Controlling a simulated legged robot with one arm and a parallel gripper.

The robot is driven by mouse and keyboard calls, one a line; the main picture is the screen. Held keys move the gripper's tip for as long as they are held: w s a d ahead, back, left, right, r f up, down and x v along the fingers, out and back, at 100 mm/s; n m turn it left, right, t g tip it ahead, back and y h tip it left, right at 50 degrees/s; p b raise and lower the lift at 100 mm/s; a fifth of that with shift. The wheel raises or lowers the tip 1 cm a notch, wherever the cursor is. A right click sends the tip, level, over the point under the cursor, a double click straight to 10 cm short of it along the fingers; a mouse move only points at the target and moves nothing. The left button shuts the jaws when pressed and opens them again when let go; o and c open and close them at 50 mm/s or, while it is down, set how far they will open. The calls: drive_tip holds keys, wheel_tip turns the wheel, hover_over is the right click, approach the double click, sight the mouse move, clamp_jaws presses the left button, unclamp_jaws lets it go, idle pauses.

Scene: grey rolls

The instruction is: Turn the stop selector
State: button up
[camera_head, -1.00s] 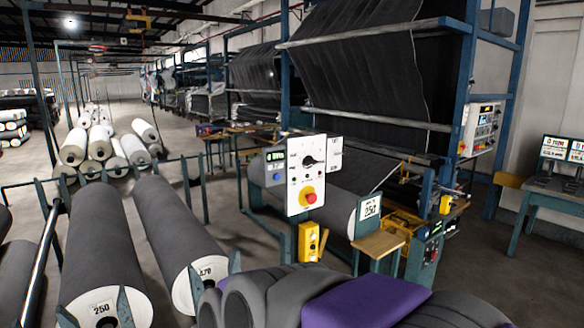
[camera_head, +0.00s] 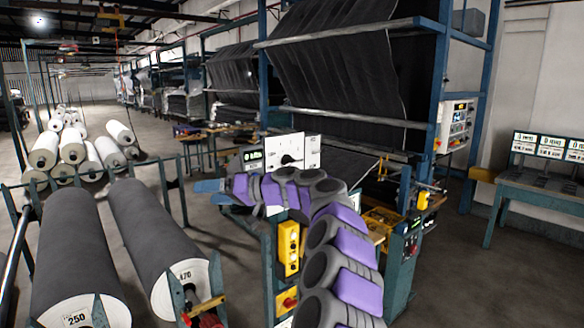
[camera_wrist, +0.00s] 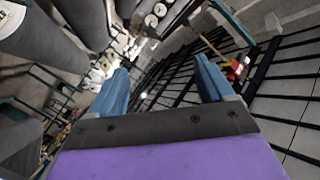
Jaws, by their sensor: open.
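A white control panel (camera_head: 306,150) stands near the middle of the head view, with a black rotary selector knob (camera_head: 287,159) on its face. My purple and grey arm crosses in front of the panel and hides its lower part. My gripper (camera_head: 208,192) is to the left of the panel and lower than the knob, apart from it, with blue fingers pointing left. In the wrist view my gripper (camera_wrist: 160,68) has its two blue fingers spread wide with nothing between them. I cannot make out the panel or knob in the wrist view.
Grey rolls (camera_head: 155,235) lie on stands at the left. A yellow box (camera_head: 288,246) is below the panel, close to my arm. A small green display (camera_head: 252,156) is left of the knob. A machine frame (camera_head: 440,100) rises behind. A desk with screens (camera_head: 540,150) is at right.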

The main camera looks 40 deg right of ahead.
drive_tip(key=d+t+h, duration=0.2)
drive_tip(key=d+t, duration=0.1)
drive_tip(key=d, duration=0.9)
drive_tip(key=n+t+h, duration=0.2)
drive_tip(key=t+h, duration=0.1)
drive_tip(key=h, duration=0.6)
approach(288, 162)
drive_tip(key=w+d+p, duration=0.1)
drive_tip(key=w+p, duration=0.3)
drive_tip(key=w, duration=0.4)
drive_tip(key=shift+w+d+f, duration=0.15)
drive_tip(key=shift+w+f, duration=0.25)
drive_tip(key=c, duration=1)
